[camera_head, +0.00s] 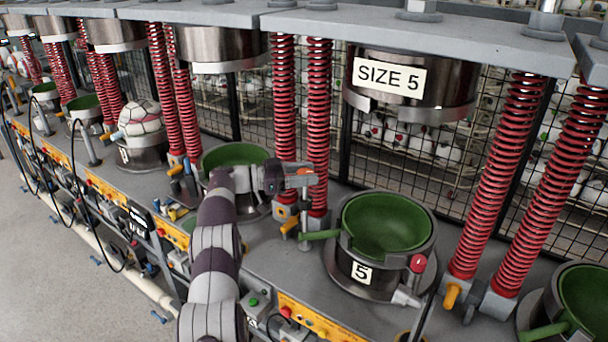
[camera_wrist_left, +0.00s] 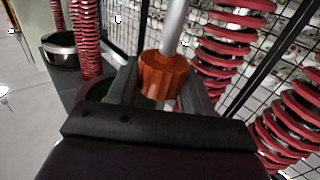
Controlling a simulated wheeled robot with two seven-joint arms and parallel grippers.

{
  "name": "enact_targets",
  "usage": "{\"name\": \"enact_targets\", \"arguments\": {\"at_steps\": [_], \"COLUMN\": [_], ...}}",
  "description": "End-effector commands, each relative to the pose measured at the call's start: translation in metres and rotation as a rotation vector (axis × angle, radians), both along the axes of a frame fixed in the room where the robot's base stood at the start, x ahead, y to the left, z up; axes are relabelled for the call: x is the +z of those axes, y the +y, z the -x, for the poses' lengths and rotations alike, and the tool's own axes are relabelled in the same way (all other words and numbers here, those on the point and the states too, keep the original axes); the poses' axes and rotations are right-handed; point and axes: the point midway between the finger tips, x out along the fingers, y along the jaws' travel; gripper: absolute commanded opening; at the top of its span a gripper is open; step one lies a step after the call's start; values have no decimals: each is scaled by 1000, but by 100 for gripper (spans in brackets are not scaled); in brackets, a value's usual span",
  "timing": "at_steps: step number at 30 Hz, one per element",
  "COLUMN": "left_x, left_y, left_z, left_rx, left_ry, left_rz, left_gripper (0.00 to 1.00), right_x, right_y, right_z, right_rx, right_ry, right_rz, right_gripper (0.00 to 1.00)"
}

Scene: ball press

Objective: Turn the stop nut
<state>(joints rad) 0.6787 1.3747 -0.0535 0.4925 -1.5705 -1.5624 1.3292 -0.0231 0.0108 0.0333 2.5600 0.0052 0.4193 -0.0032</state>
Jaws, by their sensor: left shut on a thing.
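The stop nut is an orange ribbed knob (camera_wrist_left: 165,74) on a grey metal rod (camera_wrist_left: 176,25) in the left wrist view. In the head view the orange nut (camera_head: 306,171) shows only as a small patch at the end of my left gripper (camera_head: 296,180). My left gripper is shut on the nut, with one finger on each side of it in the left wrist view (camera_wrist_left: 162,88). The rod stands left of the green bowl marked 5 (camera_head: 385,228). The fingers hide part of the nut. My right gripper is in neither view.
Red coil springs (camera_head: 318,120) stand close behind my left gripper. The SIZE 5 press head (camera_head: 410,90) hangs above the green bowl. A wire mesh fence (camera_head: 490,150) runs behind. Another green bowl (camera_head: 235,154) sits behind my left arm.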

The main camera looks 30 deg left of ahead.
Motion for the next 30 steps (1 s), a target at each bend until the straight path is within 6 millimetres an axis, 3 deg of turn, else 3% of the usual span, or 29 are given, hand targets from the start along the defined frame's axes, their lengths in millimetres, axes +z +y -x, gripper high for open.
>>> {"name": "enact_targets", "arguments": {"at_steps": [18,19,20,30], "left_x": [5,5,4,2], "left_y": [0,0,0,-1], "left_z": [-1,-1,-1,-1], "left_rx": [-17,-17,-17,-17], "left_ry": [-9,-9,-8,-4], "left_rz": [-1,-1,0,0], "left_gripper": [20,60,70,70], "right_x": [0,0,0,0], "right_y": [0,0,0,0], "right_z": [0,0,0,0], "right_rx": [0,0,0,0], "right_ry": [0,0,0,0], "right_rz": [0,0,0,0], "right_gripper": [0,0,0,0]}}
